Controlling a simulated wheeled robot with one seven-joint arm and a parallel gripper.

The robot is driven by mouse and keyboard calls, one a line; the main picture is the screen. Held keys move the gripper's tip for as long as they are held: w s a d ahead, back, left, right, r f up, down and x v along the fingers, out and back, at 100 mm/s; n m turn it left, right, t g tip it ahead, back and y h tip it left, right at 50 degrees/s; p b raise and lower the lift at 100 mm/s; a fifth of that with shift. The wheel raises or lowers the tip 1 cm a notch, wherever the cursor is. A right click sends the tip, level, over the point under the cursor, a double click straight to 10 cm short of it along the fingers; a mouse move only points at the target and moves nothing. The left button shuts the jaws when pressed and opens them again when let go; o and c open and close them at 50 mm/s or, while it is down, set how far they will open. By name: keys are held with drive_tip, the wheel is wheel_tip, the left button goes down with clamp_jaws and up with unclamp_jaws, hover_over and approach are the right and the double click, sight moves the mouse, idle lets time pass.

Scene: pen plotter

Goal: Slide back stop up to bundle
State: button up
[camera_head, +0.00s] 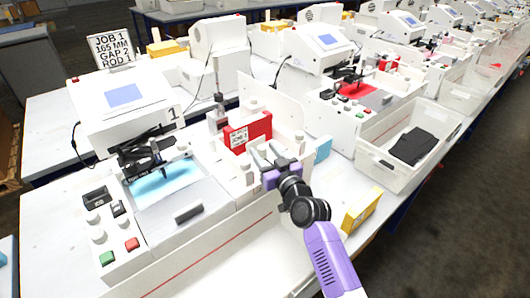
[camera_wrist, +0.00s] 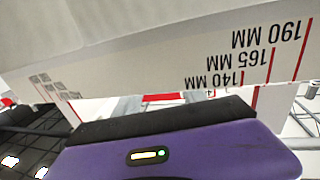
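My gripper (camera_head: 267,153) is in front of the white machine marked 1 (camera_head: 120,100), beside a red block with a white label (camera_head: 240,138). Its two grey fingers look spread apart with nothing seen between them. A light blue sheet stack (camera_head: 168,184), perhaps the bundle, lies under the machine's dark clamp. I cannot clearly tell which part is the back stop; a white upright panel (camera_head: 280,124) stands behind the gripper. In the wrist view, a white surface with a scale of 140, 165 and 190 mm (camera_wrist: 265,58) fills the upper part, above my gripper's purple body.
A sign (camera_head: 110,48) reads JOB 1, 165 MM, GAP 2, ROD 1. Green and red buttons (camera_head: 131,244) are at the machine's front left. A yellow box (camera_head: 361,210) and a white crate with dark contents (camera_head: 390,165) stand to the right. More machines line the bench behind.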

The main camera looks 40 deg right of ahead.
drive_tip(key=s+a+b, duration=0.1)
drive_tip(key=s, duration=0.6)
drive_tip(key=shift+s+a, duration=0.25)
drive_tip(key=shift+s, duration=0.1)
drive_tip(key=shift+c, duration=0.3)
